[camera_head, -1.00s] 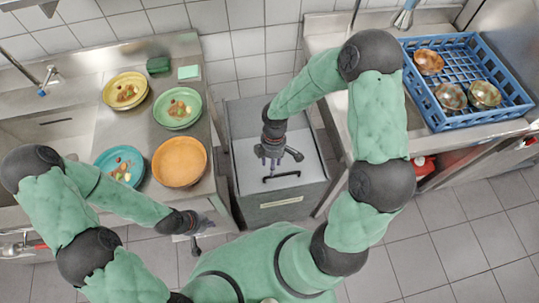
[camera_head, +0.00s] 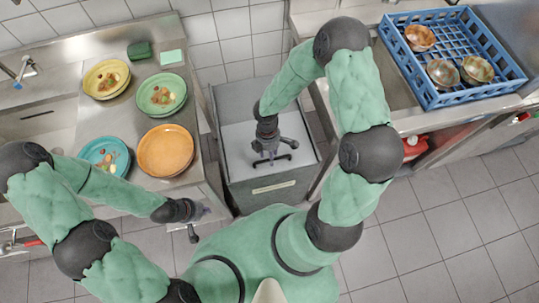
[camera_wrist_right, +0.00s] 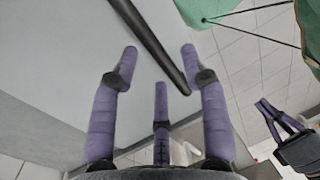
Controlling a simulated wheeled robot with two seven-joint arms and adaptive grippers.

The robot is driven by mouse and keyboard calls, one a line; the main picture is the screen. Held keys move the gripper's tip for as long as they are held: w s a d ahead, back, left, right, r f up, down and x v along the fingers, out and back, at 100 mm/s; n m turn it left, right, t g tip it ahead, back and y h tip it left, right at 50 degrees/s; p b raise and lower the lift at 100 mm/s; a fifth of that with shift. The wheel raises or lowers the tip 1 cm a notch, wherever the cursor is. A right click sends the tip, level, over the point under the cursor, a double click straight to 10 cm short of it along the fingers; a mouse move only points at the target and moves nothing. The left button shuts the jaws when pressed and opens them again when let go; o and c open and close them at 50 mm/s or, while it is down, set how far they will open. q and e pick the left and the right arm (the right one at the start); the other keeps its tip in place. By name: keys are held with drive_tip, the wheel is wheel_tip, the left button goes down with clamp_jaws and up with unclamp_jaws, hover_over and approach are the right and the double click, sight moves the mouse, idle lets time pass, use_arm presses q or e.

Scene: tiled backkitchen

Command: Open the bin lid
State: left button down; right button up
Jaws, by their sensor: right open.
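The grey bin (camera_head: 268,190) stands between the two counters. Its pale lid (camera_head: 238,145) lies flat and shut. A dark bar handle (camera_head: 285,157) sits near the lid's front edge and shows as a black bar in the right wrist view (camera_wrist_right: 155,45). My right gripper (camera_head: 268,155) is over the handle and partly hides it. In the right wrist view its purple fingers (camera_wrist_right: 160,70) are spread and open, with the bar running between them. My left gripper (camera_head: 200,222) hangs low beside the left counter's front; its fingers are too small to judge.
The left counter (camera_head: 100,125) holds several plates, including an orange one (camera_head: 166,151) near the bin side. A blue crate (camera_head: 450,98) with bowls stands on the right counter. The tiled floor (camera_head: 440,230) at lower right is clear.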

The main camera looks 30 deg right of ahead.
drive_tip(key=shift+s+f, duration=0.1)
drive_tip(key=shift+f, duration=0.15)
clamp_jaws()
drive_tip(key=w, duration=0.2)
drive_tip(key=w+d+p, duration=0.1)
drive_tip(key=w, duration=0.4)
drive_tip(key=shift+d+r, duration=0.1)
drive_tip(key=shift+d, duration=0.2)
drive_tip(key=w, duration=0.3)
drive_tip(key=w+d, duration=0.1)
drive_tip(key=w, duration=0.2)
drive_tip(key=w+d+b, duration=0.1)
drive_tip(key=w, duration=0.2)
drive_tip(key=shift+w+d, duration=0.15)
drive_tip(key=shift+w, duration=0.1)
unclamp_jaws()
drive_tip(key=shift+s, duration=0.1)
